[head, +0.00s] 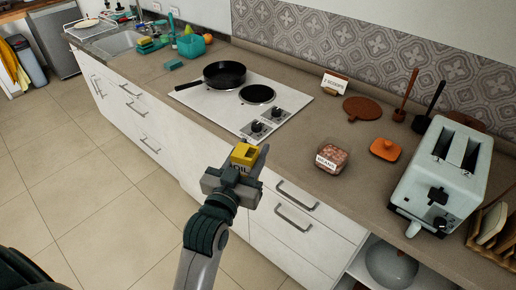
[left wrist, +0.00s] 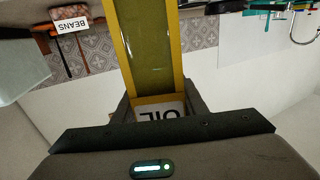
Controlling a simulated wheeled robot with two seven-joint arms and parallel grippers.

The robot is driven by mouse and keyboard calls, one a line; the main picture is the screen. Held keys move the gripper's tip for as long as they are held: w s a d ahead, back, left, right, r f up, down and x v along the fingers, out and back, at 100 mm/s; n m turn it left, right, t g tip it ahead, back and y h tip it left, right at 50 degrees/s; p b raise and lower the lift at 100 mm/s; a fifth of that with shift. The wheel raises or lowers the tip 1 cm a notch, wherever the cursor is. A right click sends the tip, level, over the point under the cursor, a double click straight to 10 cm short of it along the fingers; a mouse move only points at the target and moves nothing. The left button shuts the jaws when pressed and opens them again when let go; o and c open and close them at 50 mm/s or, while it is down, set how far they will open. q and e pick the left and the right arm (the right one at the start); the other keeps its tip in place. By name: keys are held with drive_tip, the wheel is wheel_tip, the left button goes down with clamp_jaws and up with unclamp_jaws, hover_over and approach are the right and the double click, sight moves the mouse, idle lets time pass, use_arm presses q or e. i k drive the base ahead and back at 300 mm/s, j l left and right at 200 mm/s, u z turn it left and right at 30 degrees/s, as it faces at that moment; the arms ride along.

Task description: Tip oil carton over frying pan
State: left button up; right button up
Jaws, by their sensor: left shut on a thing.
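In the left wrist view the carton (left wrist: 148,45) shows a green side with yellow edges, between the two fingers. Its exact tilt is hard to tell. The black frying pan (head: 224,75) sits on the left rear part of the white cooktop, beyond and left of the gripper, its handle pointing left. My right gripper is not in view.
The cooktop (head: 215,105) has a bare black burner (head: 257,94) and knobs at its right. A beans pack (head: 332,157), also in the left wrist view (left wrist: 70,14), an orange dish (head: 385,149) and a toaster (head: 440,175) stand right. The counter left of the beans is clear.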

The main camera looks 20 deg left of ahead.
sight(227, 73)
drive_tip(key=i+j+z, duration=0.1)
drive_tip(key=j, duration=0.25)
drive_tip(key=i+j, duration=0.25)
drive_tip(key=j, duration=0.15)
drive_tip(key=i+j+z, duration=0.15)
drive_tip(key=j, duration=0.25)
drive_tip(key=i+j, duration=0.15)
drive_tip(key=j, duration=0.25)
drive_tip(key=i+j+z, duration=0.15)
drive_tip(key=j, duration=0.25)
